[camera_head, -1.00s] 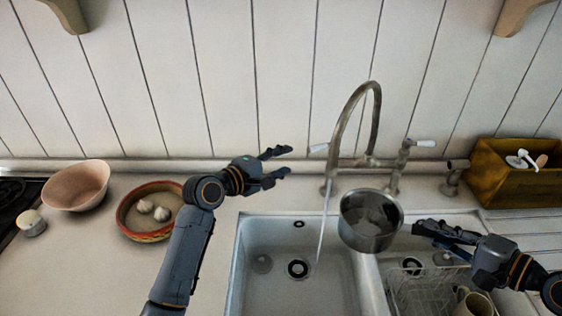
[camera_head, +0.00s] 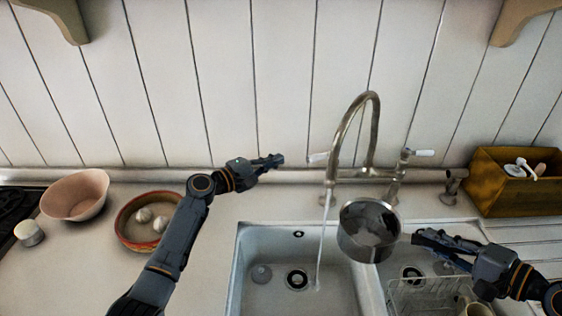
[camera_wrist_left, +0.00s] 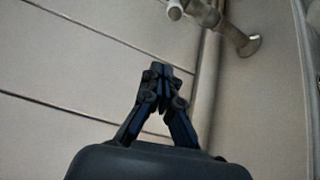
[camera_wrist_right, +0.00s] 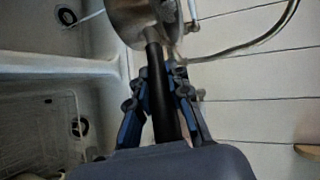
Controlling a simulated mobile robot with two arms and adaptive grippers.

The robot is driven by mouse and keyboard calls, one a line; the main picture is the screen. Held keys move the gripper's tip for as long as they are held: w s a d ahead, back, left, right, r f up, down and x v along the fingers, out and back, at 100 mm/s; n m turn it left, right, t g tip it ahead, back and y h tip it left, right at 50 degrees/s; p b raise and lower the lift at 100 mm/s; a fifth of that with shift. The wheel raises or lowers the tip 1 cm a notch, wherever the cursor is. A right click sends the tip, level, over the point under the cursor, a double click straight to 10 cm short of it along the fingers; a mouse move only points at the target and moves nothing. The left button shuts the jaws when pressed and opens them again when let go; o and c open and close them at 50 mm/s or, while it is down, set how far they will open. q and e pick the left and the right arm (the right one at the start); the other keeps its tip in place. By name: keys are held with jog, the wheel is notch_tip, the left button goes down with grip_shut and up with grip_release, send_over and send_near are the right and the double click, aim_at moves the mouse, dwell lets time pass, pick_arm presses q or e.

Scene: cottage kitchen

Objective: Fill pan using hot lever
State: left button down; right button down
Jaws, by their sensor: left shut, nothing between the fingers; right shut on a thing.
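The metal pan (camera_head: 368,250) hangs over the right part of the left sink basin and the divider. My right gripper (camera_head: 418,237) is shut on its black handle (camera_wrist_right: 156,85). A thin water stream (camera_head: 321,240) falls from the tap (camera_head: 335,150) into the left basin, left of the pan and apart from it. I cannot tell if the pan holds water. The tap has a left white-tipped lever (camera_head: 318,157) and a right one (camera_head: 424,153); no hot marking is readable. My left gripper (camera_head: 278,160) is shut and empty, a little left of the left lever.
A wire rack (camera_head: 420,295) with a mug (camera_head: 476,309) is in the right basin. A wooden box (camera_head: 500,190) stands at the right, bowls (camera_head: 75,195) at the left. The wall is close behind the tap.

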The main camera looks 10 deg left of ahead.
jog(key=shift+w, duration=0.1)
pick_arm(q)
jog(key=w+d, duration=0.2)
jog(key=d, duration=0.5)
jog(key=shift+w+d, duration=0.2)
jog(key=shift+w, duration=0.15)
jog(key=shift+s, duration=0.1)
dwell(0.4)
